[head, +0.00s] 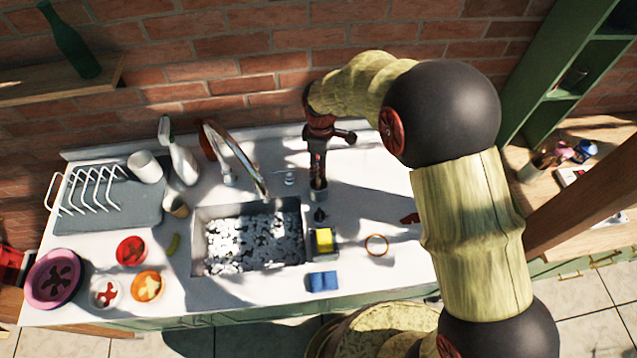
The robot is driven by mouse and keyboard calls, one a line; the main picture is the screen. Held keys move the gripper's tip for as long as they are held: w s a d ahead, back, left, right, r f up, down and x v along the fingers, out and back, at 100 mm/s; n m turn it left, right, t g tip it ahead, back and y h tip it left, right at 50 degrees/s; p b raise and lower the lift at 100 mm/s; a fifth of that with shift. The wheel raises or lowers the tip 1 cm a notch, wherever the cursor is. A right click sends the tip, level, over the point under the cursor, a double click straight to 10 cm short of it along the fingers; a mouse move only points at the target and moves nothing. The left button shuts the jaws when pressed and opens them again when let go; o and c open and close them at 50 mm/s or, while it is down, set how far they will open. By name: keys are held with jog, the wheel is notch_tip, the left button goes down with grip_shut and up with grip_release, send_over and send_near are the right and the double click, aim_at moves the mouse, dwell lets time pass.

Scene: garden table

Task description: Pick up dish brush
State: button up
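My arm reaches over the right of the counter to the back, and my gripper (318,172) points down behind the sink's back right corner. Its dark fingers are small and shadowed, so I cannot tell whether they are open or shut. I cannot tell whether the fingers touch anything.
The sink (200,240) is left of the holder, with a curved faucet (240,150) behind it. A yellow sponge (324,240), a blue sponge (323,281) and a small dark object (320,215) are close by. Bowls, a spray bottle (182,158) and a dish rack (110,207) stand left.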

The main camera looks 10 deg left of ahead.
aim_at(319, 180)
jog(key=shift+w+a+f+p, duration=0.15)
jog(key=shift+a+f, duration=0.05)
jog(key=shift+f, duration=1.65)
jog(key=shift+w+a+f+p, duration=0.1)
jog(key=shift+a+f+p, duration=0.05)
jog(key=shift+f, duration=1.65)
jog(key=c, duration=0.3)
grip_shut()
